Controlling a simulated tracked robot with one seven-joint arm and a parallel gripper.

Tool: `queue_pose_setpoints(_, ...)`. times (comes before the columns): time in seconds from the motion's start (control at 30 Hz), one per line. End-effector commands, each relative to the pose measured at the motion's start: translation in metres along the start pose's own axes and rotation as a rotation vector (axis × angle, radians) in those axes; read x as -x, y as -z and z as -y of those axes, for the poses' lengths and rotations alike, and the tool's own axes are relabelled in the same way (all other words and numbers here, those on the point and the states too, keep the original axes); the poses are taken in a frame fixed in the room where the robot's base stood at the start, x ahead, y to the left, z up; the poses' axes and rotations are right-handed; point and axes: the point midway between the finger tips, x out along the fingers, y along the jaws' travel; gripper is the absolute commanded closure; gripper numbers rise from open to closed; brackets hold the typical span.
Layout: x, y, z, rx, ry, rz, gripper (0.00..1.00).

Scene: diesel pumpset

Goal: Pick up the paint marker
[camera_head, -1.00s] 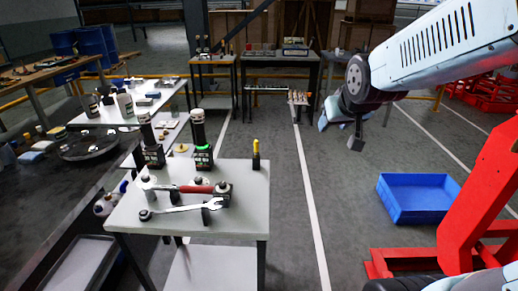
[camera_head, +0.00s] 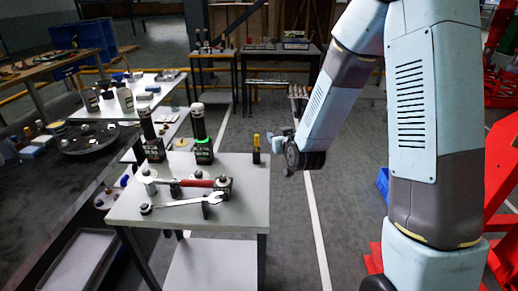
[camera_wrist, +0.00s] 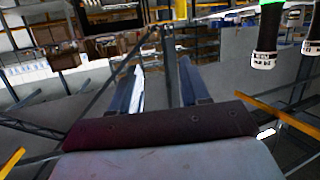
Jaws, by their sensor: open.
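The paint marker, dark below with a yellow top (camera_head: 256,149), stands upright near the far right corner of the small grey table (camera_head: 240,183). My gripper (camera_head: 278,148) is just right of it in the head view; its fingers look pale blue and small there. I cannot tell from this view how far apart in depth they are. In the wrist view my gripper (camera_wrist: 158,72) shows two spread blue fingers with nothing between them. I cannot make out the marker in the wrist view.
Two dark bottles stand on the table, one with a green band (camera_head: 203,137). A wrench (camera_head: 185,204) and a red-handled tool (camera_head: 190,183) lie in front. A blue bin (camera_head: 382,182) is partly hidden behind my arm. Another table (camera_head: 150,100) stands behind left.

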Motion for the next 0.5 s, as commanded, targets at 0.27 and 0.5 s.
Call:
queue_pose_setpoints(0.27,-0.018,-0.046,0.027,-0.025,0.01,-0.146,0.54)
queue_pose_setpoints(0.5,-0.018,-0.071,0.04,-0.044,0.0,-0.242,0.54)
